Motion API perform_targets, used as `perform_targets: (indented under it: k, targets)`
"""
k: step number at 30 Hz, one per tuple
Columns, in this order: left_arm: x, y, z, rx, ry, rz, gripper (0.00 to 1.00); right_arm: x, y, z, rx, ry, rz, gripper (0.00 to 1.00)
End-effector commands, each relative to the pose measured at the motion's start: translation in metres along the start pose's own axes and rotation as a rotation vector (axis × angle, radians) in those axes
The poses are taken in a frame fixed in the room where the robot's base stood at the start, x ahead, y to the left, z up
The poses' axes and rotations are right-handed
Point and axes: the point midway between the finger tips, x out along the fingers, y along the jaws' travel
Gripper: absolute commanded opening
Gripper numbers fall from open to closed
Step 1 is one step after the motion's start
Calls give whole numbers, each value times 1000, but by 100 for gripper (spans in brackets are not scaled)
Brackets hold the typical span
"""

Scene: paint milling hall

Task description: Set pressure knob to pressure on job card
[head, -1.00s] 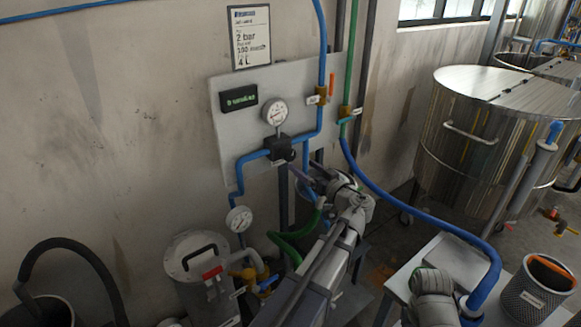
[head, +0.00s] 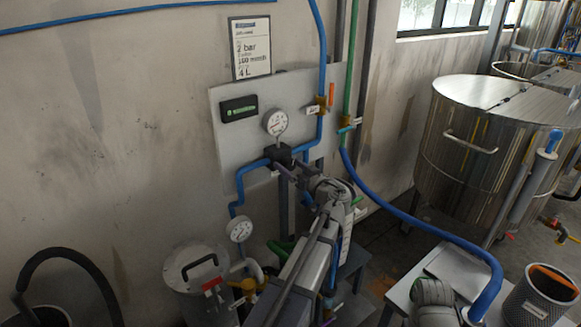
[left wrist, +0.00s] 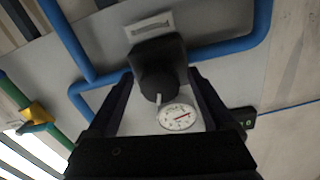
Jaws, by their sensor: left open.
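The job card (head: 250,48) hangs on the wall and reads 2 bar, with smaller lines below. Under it, the black pressure regulator (head: 279,154) sits in the blue pipe on a grey panel, below a round white gauge (head: 275,122). My left gripper (head: 285,171) is open just below and in front of the regulator.
A small dark display (head: 239,108) with green text is left of the gauge. Blue and green pipes with valves run on the right. A lidded steel pot (head: 196,285) and a second gauge (head: 239,229) are below. A large steel tank (head: 470,150) stands right.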

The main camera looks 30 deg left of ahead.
Motion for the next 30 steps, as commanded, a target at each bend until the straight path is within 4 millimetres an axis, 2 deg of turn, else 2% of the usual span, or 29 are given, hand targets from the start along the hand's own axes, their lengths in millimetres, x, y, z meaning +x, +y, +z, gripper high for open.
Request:
perform_targets:
  k: [2, 5, 25, 30]
  targets:
    - [0, 0, 0, 0, 0, 0, 86, 0, 0, 0, 0, 0, 0, 0]
    - [0, 0, 0, 0, 0, 0, 78, 0, 0, 0, 0, 0, 0, 0]
    - [0, 0, 0, 0, 0, 0, 2, 0, 0, 0, 0, 0, 0, 0]
    - [0, 0, 0, 10, 0, 0, 1, 0, 0, 0, 0, 0, 0, 0]
